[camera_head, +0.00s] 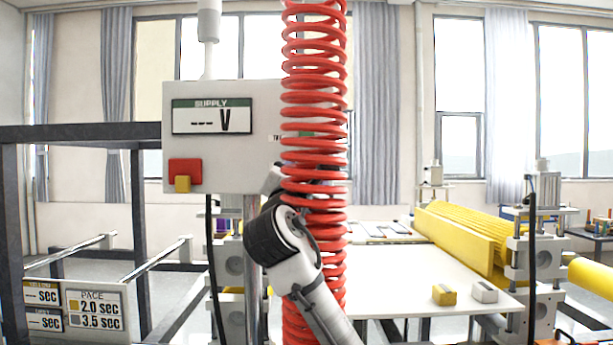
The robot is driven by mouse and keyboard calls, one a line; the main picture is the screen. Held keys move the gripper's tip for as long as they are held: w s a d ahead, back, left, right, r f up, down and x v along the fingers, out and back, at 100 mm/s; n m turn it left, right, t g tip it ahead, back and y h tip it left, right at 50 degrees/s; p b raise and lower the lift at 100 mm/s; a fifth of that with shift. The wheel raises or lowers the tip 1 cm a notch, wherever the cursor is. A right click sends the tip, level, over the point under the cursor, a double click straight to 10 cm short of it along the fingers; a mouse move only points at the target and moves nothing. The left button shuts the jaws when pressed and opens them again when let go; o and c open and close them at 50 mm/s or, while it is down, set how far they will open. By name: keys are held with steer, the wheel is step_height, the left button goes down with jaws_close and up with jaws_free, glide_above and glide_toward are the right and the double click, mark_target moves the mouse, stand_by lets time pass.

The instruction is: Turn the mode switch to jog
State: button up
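A light grey control box (235,160) stands on a post left of the middle. It bears a SUPPLY display (212,117) reading "--- V" and a red block (185,167) with a small yellow piece at its lower edge. I cannot make out a mode switch or a jog mark. The box's right part, with a cut-off label, is hidden behind a red coiled hose (314,75). My white and black arm rises from the bottom centre to the box's lower right. Its far end passes behind the coils, and my gripper's fingers are hidden there.
The hose hangs top to bottom close in front. A white table (410,268) to the right holds a yellow block (444,295) and a white block (484,292). Yellow rollers (470,232) stand behind it. A dark frame (80,133) and a PACE board (95,305) are at left.

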steer(key=shift+m+g+h, duration=0.5)
steer(key=shift+m+h, duration=0.1)
steer(key=shift+m, duration=1.4)
steer(key=o, duration=1)
steer(key=b+v, duration=0.4)
steer(key=v, duration=1)
steer(key=shift+r, duration=0.1)
